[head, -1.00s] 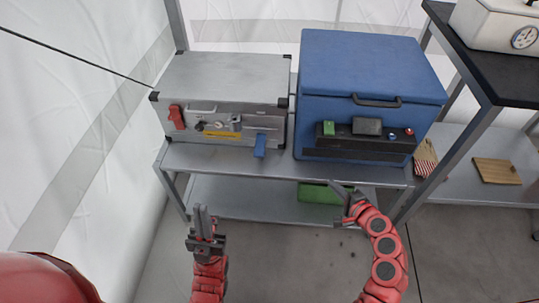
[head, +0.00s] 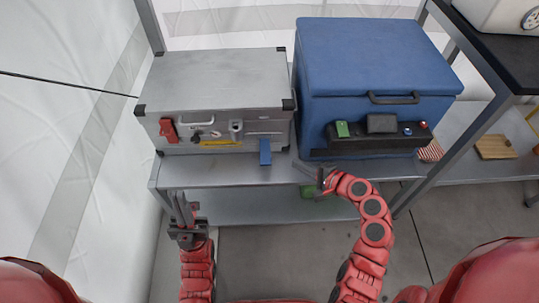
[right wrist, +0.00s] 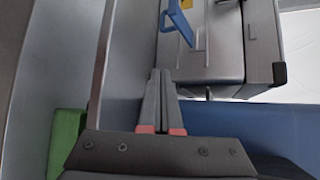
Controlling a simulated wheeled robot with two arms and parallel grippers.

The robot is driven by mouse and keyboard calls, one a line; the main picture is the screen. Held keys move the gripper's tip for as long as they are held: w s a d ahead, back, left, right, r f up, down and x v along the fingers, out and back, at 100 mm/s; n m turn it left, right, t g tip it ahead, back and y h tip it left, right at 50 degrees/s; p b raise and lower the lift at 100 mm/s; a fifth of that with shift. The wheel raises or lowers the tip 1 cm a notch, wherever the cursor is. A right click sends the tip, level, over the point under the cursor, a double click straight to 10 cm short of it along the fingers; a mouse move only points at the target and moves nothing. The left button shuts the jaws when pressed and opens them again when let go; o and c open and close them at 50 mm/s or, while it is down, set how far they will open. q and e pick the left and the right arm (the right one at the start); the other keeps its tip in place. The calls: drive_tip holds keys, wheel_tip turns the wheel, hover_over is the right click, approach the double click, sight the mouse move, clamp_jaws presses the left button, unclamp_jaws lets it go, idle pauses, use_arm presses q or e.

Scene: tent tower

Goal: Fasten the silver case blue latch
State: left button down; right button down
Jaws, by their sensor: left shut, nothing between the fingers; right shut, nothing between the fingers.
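The silver case (head: 215,75) sits on the left of the metal shelf. Its blue latch (head: 265,151) is at the right of its front face and hangs down past the lower edge, tilted out from the face in the right wrist view (right wrist: 176,22). A red latch (head: 169,130) is at the left of the front. My left gripper (head: 183,205) is shut and empty, pointing up in front of the shelf's left part. My right gripper (head: 300,168) is shut and empty near the shelf's front edge, right of and apart from the blue latch; its fingers also show in the right wrist view (right wrist: 158,85).
A blue cooler box (head: 375,70) with a dark front panel stands right of the silver case. A green object (head: 312,191) is on the lower shelf. The metal shelf's front edge (head: 225,182) runs below the case. A dark table (head: 485,50) stands at right.

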sight(277, 161)
drive_tip(key=shift+s+d, duration=0.1)
drive_tip(key=shift+w+a+f, duration=0.2)
drive_tip(key=shift+w+a, duration=0.15)
drive_tip(key=shift+a, duration=0.1)
drive_tip(key=b+x, duration=0.2)
drive_tip(key=x, duration=0.6)
drive_tip(key=shift+w+a, duration=0.15)
drive_tip(key=shift+w, duration=0.1)
drive_tip(key=shift+a+f, duration=0.1)
drive_tip(key=shift+a, duration=0.1)
drive_tip(key=shift+s+a+r, duration=0.15)
drive_tip(key=shift+s+r, duration=0.35)
drive_tip(key=shift+s, duration=0.35)
drive_tip(key=shift+s+a+r, duration=0.15)
drive_tip(key=shift+s+r, duration=0.3)
drive_tip(key=shift+s, duration=0.35)
